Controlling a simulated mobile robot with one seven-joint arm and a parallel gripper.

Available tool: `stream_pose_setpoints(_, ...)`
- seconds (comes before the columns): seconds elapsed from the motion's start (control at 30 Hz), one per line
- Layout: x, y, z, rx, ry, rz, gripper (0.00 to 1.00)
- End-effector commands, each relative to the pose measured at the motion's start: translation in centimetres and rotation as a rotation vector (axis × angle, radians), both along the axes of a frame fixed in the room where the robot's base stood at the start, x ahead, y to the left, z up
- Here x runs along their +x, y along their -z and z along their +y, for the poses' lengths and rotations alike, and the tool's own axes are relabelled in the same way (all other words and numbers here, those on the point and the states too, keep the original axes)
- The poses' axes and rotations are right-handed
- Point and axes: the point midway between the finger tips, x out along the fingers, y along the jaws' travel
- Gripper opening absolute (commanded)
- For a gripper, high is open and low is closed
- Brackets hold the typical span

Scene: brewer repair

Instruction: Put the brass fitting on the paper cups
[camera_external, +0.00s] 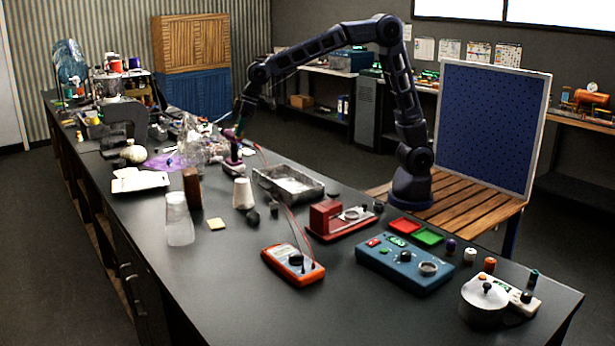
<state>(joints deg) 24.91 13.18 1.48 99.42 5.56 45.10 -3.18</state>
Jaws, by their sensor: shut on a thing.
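My gripper (233,158) is low over the middle of the dark bench, left of the metal tray. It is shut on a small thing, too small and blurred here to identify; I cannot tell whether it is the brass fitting. I cannot make out a brass fitting elsewhere on the bench. A pale, translucent stack that looks like upside-down cups (179,220) stands upright on the bench, nearer the camera and left of my gripper. A white tapered piece (243,194) stands to its right; I cannot tell which of the two is the paper cups.
A brown block (192,189) stands close behind the translucent stack. A metal tray (310,195), a red fixture (325,219), an orange meter (292,265) and a blue box (405,263) fill the right side. Clutter crowds the far end. The bench's front left is clear.

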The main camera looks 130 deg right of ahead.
Motion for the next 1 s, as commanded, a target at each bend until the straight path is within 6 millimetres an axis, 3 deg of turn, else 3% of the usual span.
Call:
stream_pose_setpoints(0.43,-0.1,9.7,0.0,0.001,0.0,0.002,0.07)
stream_pose_setpoints(0.6,0.0,11.6,0.0,0.0,0.0,0.001,0.07)
stream_pose_setpoints(0.83,-0.1,12.9,-0.1,0.001,0.001,0.001,0.07)
stream_pose_setpoints(1.0,-0.1,15.3,-0.1,0.001,0.002,0.002,0.07)
